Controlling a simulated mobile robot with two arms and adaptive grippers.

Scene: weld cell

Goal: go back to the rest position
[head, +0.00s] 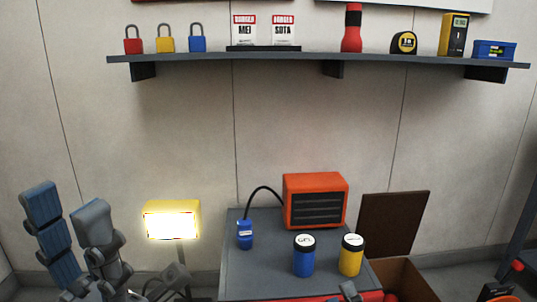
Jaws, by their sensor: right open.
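My left gripper (66,200) is at the lower left, its fingers pointing up and spread apart with nothing between them. It is left of the lit yellow work lamp (172,204). No object shows in either gripper.
The cabinet carries an orange-red machine (315,202), blue (303,260) and yellow (351,260) jars, and a blue plug-like piece (245,234) with a black cable. An open brown box (407,278) stands right. A wall shelf (290,56) holds padlocks, tags and tools.

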